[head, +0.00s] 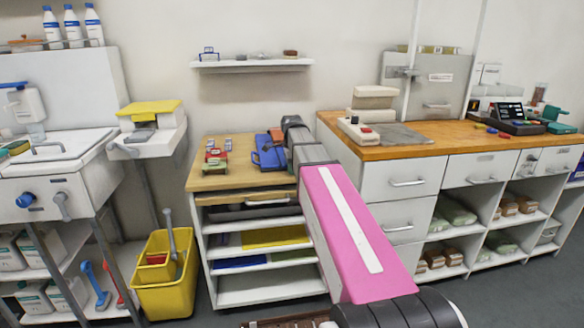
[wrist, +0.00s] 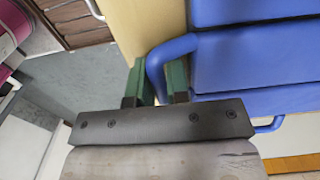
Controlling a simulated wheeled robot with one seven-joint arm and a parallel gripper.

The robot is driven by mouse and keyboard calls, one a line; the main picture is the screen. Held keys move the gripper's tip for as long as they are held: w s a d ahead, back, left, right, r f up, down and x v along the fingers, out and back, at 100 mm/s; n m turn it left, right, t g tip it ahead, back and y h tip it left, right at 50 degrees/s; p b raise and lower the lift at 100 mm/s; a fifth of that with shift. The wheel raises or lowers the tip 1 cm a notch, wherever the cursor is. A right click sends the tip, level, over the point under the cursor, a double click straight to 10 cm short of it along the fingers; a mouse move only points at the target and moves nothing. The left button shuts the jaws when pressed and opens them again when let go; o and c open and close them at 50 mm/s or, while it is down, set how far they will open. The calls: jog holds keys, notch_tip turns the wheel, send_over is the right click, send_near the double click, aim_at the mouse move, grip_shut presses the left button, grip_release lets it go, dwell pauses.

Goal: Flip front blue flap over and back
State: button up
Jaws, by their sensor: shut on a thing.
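A blue piece with a raised loop stands on the wooden-topped cabinet in the head view (head: 268,155), just left of my arm. In the wrist view its blue panels (wrist: 255,55) fill the upper right, split by a dark seam. A thick blue loop (wrist: 157,62) sticks out from their left side. My gripper (wrist: 154,80) has its green fingers on either side of this loop and is shut on it. A second, thinner blue loop (wrist: 270,125) shows lower right. My arm hides the fingers in the head view; I cannot tell how far the flap is turned.
A small red and green item (head: 215,157) stands left of the blue piece on the wooden top (head: 213,183). A yellow bucket (head: 165,282) is on the floor to the left. A wooden counter (head: 445,143) with drawers stands close on the right. A wall shelf (head: 252,65) hangs above.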

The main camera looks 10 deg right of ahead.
jog(key=o, duration=0.4)
jog(key=shift+s, duration=0.2)
jog(key=shift+c, duration=0.2)
jog(key=shift+r, duration=0.1)
jog(key=shift+w+r, duration=0.1)
jog(key=shift+r, duration=3.85)
